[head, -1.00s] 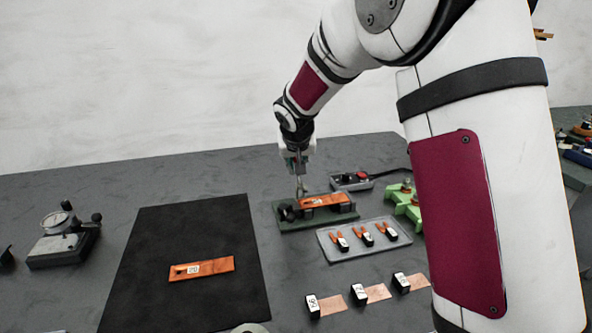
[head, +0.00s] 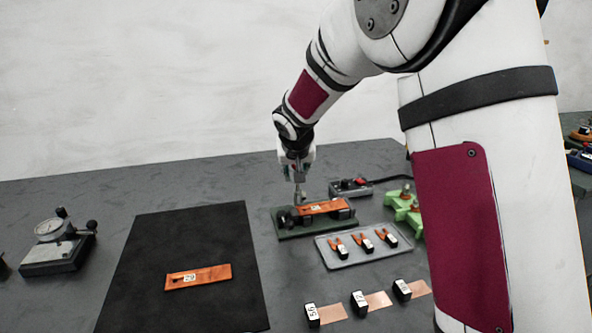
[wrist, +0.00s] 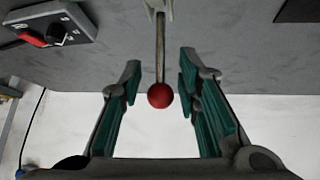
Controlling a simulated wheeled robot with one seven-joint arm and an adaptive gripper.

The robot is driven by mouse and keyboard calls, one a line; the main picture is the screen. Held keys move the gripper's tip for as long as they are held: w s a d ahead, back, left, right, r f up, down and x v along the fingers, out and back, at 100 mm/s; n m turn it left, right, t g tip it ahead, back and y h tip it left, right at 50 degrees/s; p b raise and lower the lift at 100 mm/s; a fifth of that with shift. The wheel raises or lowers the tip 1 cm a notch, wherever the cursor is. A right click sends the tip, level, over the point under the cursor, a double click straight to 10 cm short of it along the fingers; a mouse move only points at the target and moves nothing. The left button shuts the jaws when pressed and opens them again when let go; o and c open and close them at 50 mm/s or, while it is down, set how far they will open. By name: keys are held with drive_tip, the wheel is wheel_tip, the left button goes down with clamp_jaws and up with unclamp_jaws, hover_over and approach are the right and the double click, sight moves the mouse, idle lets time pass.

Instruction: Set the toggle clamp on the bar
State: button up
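The copper-orange bar (head: 322,207) lies on the dark green fixture (head: 300,230) in the head view. The toggle clamp's lever (wrist: 160,45), a thin metal rod ending in a red ball (wrist: 160,95), shows in the wrist view. A pale piece of the clamp (wrist: 158,8) is cut off at the top edge. My gripper (wrist: 160,75) is open, with one teal-padded finger on each side of the lever and a gap to the ball on both sides. In the head view my gripper (head: 299,188) is over the fixture's left part and hides much of the clamp.
A grey switch box (head: 350,188) stands behind the fixture; green blocks (head: 404,208) are at its right. A grey tray (head: 350,258) with clips is in front. Black numbered blocks (head: 359,303) with copper strips lie nearer. A black mat (head: 190,235) holds another orange bar (head: 198,277).

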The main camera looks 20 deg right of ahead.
drive_tip(key=v, duration=1.2)
